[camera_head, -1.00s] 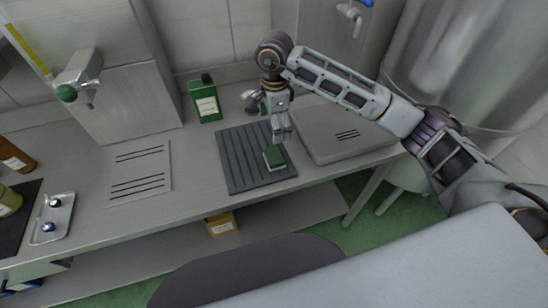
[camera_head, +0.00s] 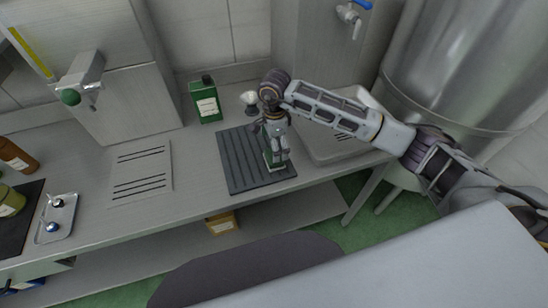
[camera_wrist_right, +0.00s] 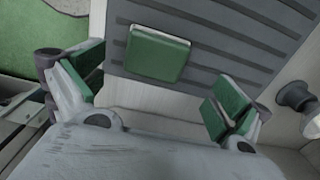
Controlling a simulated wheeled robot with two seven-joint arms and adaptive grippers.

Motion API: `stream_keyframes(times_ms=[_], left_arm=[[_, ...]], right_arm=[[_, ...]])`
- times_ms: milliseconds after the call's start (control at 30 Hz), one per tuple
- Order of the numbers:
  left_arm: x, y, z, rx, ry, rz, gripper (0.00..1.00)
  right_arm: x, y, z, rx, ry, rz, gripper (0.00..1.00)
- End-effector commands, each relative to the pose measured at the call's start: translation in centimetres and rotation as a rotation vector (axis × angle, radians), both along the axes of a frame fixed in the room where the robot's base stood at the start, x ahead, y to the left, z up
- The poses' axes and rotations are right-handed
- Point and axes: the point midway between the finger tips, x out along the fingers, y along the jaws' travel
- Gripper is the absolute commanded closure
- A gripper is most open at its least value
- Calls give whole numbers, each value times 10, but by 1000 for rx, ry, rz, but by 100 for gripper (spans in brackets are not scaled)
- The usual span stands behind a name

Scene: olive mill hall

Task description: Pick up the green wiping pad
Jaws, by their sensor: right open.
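The green wiping pad (camera_wrist_right: 157,53) lies flat on a dark ribbed mat (camera_head: 238,160) on the counter, near the mat's right end. In the head view the pad (camera_head: 267,158) is mostly hidden behind my right gripper (camera_head: 277,153). In the right wrist view my right gripper (camera_wrist_right: 155,85) is open, with green finger faces left and right of the pad. Both fingers look clear of the pad, and nothing is held. The gripper's exact height above the pad cannot be told. My left gripper is not in view.
A green bottle (camera_head: 206,100) stands behind the mat, and a small white-topped object (camera_head: 249,99) is beside it. A raised grey basin cover (camera_head: 328,146) lies right of the mat. A slotted drain plate (camera_head: 140,171) and a small tray with knobs (camera_head: 56,219) are to the left.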

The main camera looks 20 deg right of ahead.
Motion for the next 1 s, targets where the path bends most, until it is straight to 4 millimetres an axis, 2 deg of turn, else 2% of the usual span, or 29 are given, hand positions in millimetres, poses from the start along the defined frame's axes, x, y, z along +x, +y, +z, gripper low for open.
stream_keyframes(times_ms=[567,1000], left_arm=[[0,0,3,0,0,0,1],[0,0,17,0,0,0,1]], right_arm=[[-2,1,-8,0,1,0,0],[-8,5,-46,1,3,0,0]])
